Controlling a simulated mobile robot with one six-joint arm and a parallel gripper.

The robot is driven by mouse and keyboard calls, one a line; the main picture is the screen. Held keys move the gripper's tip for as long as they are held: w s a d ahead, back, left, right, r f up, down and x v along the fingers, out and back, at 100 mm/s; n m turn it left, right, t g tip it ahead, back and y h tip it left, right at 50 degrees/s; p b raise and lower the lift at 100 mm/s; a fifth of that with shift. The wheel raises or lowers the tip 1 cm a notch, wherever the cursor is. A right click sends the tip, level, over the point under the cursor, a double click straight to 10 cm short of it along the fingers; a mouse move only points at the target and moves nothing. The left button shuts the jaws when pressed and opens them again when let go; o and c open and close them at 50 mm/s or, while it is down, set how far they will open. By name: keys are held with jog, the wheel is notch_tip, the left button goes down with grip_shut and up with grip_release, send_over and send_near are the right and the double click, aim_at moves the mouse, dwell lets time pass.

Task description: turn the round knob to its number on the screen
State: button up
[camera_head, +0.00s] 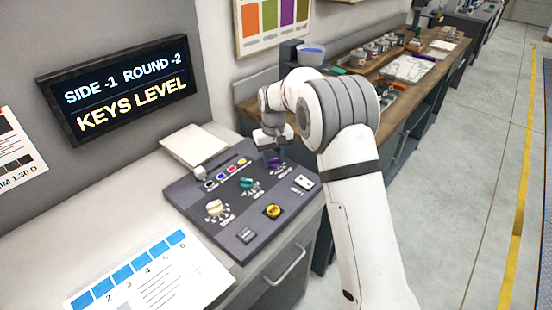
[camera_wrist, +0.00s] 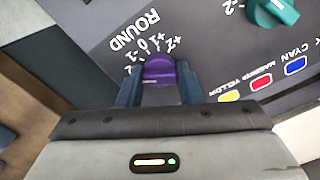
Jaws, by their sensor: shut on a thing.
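The screen (camera_head: 124,85) on the wall reads "SIDE -1 ROUND -2" and "KEYS LEVEL". The round knob (camera_wrist: 159,71) is purple and sits beside the printed word ROUND, with a number scale around it. My gripper (camera_wrist: 158,88) has one finger on each side of the knob and is shut on it. Part of the scale near the left finger is hidden, and I cannot tell which number the knob points to. In the head view the purple knob (camera_head: 273,162) shows just below my gripper (camera_head: 272,142), on the dark sloped panel (camera_head: 205,200).
A teal knob (camera_wrist: 272,12) is near the round knob; a cream knob (camera_head: 214,207) and yellow button (camera_head: 272,211) are on the panel too. Yellow, red and blue keys (camera_wrist: 262,82) lie close by. A numbered sheet (camera_head: 150,280) lies on the counter.

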aim_at(273, 159)
jog(key=shift+s, duration=0.1)
jog(key=o, duration=1)
jog(key=shift+c, duration=0.2)
jog(key=shift+r, duration=0.1)
jog(key=shift+r, duration=0.25)
notch_tip(273, 159, up, 7)
jog(key=shift+f+b, duration=0.1)
jog(key=shift+b, duration=0.3)
jog(key=shift+r, duration=0.2)
